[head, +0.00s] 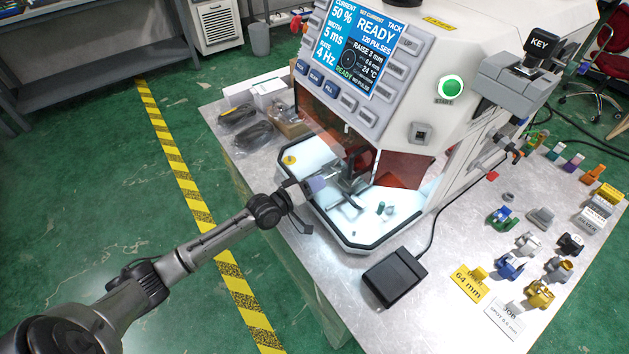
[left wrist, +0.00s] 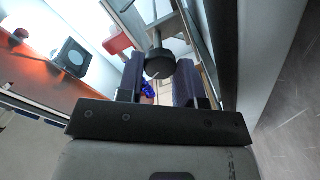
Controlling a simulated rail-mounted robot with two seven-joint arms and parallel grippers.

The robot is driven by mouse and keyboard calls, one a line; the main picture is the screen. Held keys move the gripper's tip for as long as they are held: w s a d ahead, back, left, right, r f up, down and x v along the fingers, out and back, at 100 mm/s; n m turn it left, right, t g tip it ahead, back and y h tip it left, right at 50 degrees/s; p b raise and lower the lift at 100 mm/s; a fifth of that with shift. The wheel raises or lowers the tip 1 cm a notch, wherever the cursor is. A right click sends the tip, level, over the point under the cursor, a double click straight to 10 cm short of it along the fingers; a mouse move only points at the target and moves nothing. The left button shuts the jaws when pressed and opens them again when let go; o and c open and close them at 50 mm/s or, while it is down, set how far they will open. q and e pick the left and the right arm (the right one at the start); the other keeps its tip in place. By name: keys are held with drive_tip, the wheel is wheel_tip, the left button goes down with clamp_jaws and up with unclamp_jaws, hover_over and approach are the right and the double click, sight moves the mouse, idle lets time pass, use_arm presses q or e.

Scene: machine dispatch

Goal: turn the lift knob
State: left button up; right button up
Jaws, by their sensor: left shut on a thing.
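The lift knob (left wrist: 159,63) is a round black knob with a pale mark on its face, on a thin metal stem in the left wrist view. My left gripper (left wrist: 158,82) has one finger on each side of it and is shut on it. In the head view the left gripper (head: 343,178) reaches into the lit front chamber of the white machine (head: 470,45); the knob cannot be made out there. The machine's screen (head: 358,45) reads READY and "RAISE 3 mm". My right gripper is not in view.
The chamber tray's dark rim (head: 345,240) and tinted orange shield (head: 405,168) surround the gripper closely. Small parts (head: 381,208) stand on the tray. A black pedal (head: 394,280) lies in front. Several coloured fittings (head: 508,265) and cards (head: 470,285) cover the bench's right side.

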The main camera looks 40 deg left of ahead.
use_arm(q)
drive_tip(key=shift+m+p, duration=0.75)
drive_tip(key=shift+m, duration=0.85)
drive_tip(key=shift+y, duration=0.3)
drive_tip(key=o, duration=0.9)
drive_tip(key=shift+o, duration=0.2)
drive_tip(key=shift+s+a, duration=0.1)
drive_tip(key=shift+s, duration=0.4)
drive_tip(key=p+v, duration=0.2)
drive_tip(key=v, duration=1)
drive_tip(key=shift+s, duration=0.4)
